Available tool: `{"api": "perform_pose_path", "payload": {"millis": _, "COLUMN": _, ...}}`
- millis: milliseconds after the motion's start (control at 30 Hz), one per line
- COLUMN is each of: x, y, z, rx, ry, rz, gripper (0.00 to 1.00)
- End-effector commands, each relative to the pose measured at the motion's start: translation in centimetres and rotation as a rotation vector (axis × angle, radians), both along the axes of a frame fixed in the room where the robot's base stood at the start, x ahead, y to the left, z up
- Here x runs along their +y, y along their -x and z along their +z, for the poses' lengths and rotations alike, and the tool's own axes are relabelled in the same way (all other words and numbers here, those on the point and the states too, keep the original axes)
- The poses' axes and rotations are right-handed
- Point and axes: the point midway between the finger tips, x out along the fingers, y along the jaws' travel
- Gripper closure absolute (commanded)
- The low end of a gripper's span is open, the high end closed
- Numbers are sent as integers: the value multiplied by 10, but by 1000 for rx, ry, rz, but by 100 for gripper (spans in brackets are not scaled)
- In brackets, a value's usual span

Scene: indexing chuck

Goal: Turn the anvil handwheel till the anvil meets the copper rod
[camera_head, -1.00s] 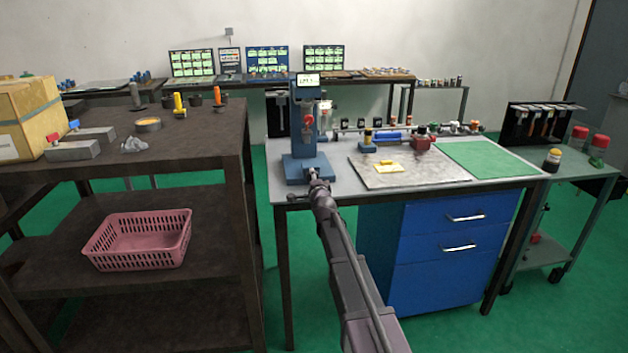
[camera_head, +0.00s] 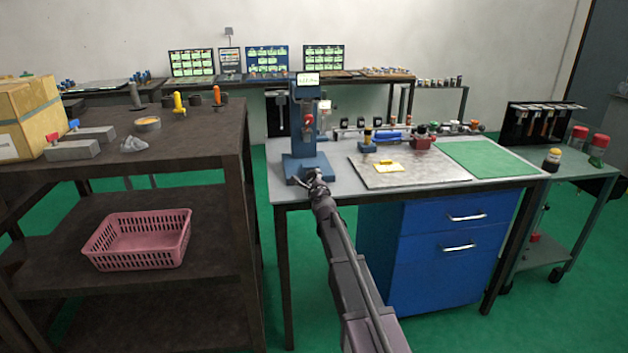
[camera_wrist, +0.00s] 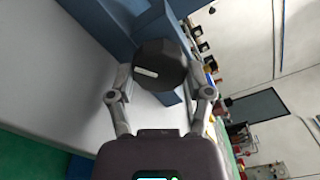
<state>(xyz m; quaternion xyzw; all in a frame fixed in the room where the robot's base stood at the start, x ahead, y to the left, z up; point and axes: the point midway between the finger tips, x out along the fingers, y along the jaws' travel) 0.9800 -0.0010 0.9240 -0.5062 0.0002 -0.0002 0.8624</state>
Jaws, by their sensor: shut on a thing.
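A blue upright machine (camera_head: 306,145) stands at the left end of the grey workbench. A small display (camera_head: 308,79) tops it and a red part shows on its column. In the wrist view a dark, many-sided handwheel (camera_wrist: 160,64) with a pale mark sits in front of the blue machine body (camera_wrist: 103,22). My gripper (camera_wrist: 160,85) is shut on this handwheel, one finger on each side. In the head view my gripper (camera_head: 317,180) is at the front foot of the machine and hides the handwheel. I cannot make out the anvil or the copper rod.
A grey plate (camera_head: 410,172) with a yellow piece (camera_head: 387,167) lies right of the machine, and a green mat (camera_head: 490,157) beyond it. Small parts line the bench's back. A dark shelf with a pink basket (camera_head: 138,239) stands at left.

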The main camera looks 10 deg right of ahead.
Motion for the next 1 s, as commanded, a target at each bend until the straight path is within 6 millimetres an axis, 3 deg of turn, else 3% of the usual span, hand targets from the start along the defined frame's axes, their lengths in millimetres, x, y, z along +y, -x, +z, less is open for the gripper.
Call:
{"api": "perform_pose_path", "payload": {"millis": 433, "x": 0, "y": -1, "z": 0, "rx": 0, "ry": -16, "rz": 0, "gripper": 82}}
{"api": "perform_pose_path", "payload": {"millis": 467, "x": 0, "y": -1, "z": 0, "rx": 0, "ry": -16, "rz": 0, "gripper": 31}}
{"api": "perform_pose_path", "payload": {"millis": 567, "x": 0, "y": -1, "z": 0, "rx": 0, "ry": -15, "rz": 0, "gripper": 2}}
{"api": "perform_pose_path", "payload": {"millis": 1000, "x": 0, "y": 2, "z": 0, "rx": 0, "ry": -14, "rz": 1, "gripper": 0}}
